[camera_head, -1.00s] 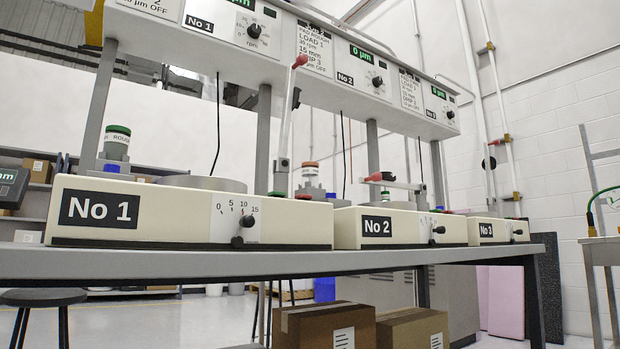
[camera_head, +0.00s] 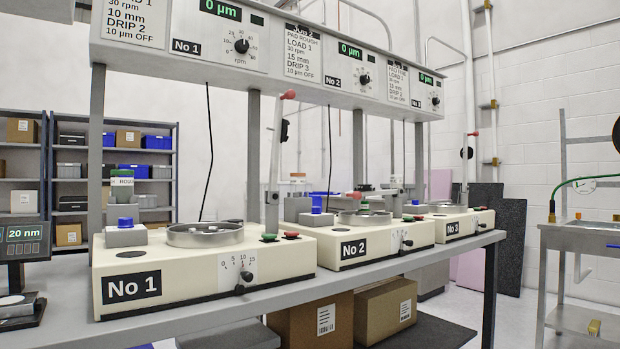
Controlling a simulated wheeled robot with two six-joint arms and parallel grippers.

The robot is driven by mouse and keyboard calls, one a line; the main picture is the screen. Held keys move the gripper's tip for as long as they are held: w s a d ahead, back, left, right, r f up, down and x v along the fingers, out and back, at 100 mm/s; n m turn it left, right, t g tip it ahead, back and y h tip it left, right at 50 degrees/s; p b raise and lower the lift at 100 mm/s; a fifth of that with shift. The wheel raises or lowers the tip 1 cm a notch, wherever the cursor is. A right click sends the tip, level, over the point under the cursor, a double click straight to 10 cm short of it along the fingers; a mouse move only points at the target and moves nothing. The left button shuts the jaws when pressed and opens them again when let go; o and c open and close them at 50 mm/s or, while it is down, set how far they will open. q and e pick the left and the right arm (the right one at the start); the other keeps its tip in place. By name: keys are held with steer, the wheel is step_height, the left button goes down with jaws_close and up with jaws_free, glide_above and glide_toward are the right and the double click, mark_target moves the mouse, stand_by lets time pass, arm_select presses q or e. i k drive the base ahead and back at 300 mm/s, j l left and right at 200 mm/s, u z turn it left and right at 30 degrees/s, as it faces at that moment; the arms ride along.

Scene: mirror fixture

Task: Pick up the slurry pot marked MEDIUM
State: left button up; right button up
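A pot with a green cap (camera_head: 121,186) stands on the left rear of the machine No 1 (camera_head: 205,264); its partly hidden label seems to read ROUGH. Another pot with a pale brown-orange cap (camera_head: 298,177) shows small behind the machine No 2 (camera_head: 377,238); its label is too small to read. No label reading MEDIUM can be made out. Neither of my grippers is in view.
Three cream machines stand in a row on a grey bench (camera_head: 220,313), No 3 (camera_head: 461,225) farthest. An overhead panel (camera_head: 262,45) on posts runs above them. A metal sink table (camera_head: 585,236) stands at the right. Cardboard boxes (camera_head: 385,309) sit below the bench.

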mark_target(297, 180)
steer(key=i+z, duration=0.1)
steer(key=z, duration=0.3)
steer(key=i+j+z, duration=0.1)
steer(key=z, duration=0.35)
steer(key=j+z, duration=0.2)
steer(key=z, duration=0.2)
steer(key=i, duration=0.05)
